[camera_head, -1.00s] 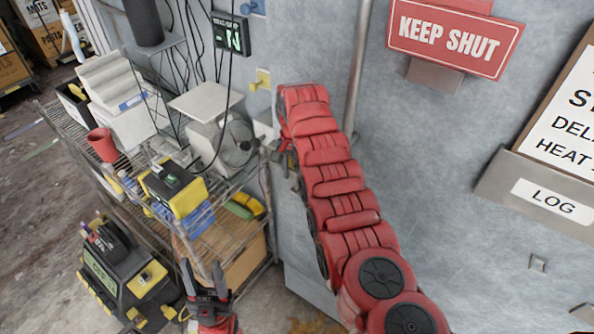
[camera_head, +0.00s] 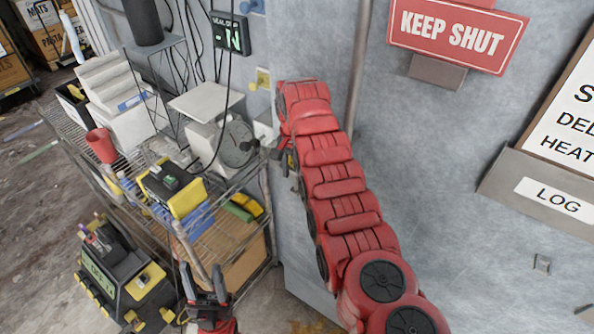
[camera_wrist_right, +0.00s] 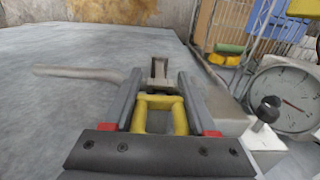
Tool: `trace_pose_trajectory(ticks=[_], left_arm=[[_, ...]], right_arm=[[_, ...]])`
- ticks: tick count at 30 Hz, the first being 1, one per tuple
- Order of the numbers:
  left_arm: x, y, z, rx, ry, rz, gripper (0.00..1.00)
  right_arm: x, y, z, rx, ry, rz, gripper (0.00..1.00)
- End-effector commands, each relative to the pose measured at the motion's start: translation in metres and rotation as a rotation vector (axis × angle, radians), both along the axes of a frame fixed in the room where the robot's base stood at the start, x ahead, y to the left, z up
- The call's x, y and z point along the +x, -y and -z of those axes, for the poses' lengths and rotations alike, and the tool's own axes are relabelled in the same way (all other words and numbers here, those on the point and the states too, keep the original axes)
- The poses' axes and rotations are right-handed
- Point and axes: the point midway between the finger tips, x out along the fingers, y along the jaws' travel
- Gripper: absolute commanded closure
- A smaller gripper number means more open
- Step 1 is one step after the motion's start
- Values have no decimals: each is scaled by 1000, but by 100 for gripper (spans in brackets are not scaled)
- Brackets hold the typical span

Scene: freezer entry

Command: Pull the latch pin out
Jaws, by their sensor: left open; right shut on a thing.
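The latch pin shows as a yellow loop handle (camera_wrist_right: 181,117) in the right wrist view, between the two dark fingers of my right gripper (camera_wrist_right: 159,80). That gripper is shut on it. A metal bracket (camera_wrist_right: 159,66) lies just beyond the loop; I cannot tell whether the pin's shaft sits in it. In the head view my right gripper (camera_head: 285,163) is close to the grey panel's left edge, mostly hidden by my red arm, with a bit of yellow beside it. My left gripper (camera_head: 205,284) is open and empty at the bottom, in front of the wire shelf.
A wire shelf (camera_head: 228,199) with boxes and devices stands left of the grey panel (camera_head: 440,160). A round gauge (camera_wrist_right: 285,98) is close on the right in the wrist view. A metal bar (camera_wrist_right: 75,72) runs at left there. A black and yellow unit (camera_head: 125,275) stands on the floor.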

Motion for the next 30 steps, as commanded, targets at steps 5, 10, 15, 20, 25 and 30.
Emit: trace_pose_trajectory(ticks=[5, 10, 15, 20, 25, 30], left_arm=[[0, 0, 0, 0, 0, 0, 50], [0, 0, 1, 0, 0, 0, 50], [0, 0, 6, 0, 0, 0, 50], [0, 0, 10, 0, 0, 0, 50], [0, 0, 10, 0, 0, 0, 50], [0, 0, 10, 0, 0, 0, 50]], right_arm=[[0, 0, 0, 0, 0, 0, 100], [0, 0, 0, 0, 0, 0, 100], [0, 0, -1, 0, 0, 0, 100], [0, 0, -4, 0, 0, 0, 100], [0, 0, -5, 0, 0, 0, 100], [0, 0, -5, 0, 0, 0, 100]])
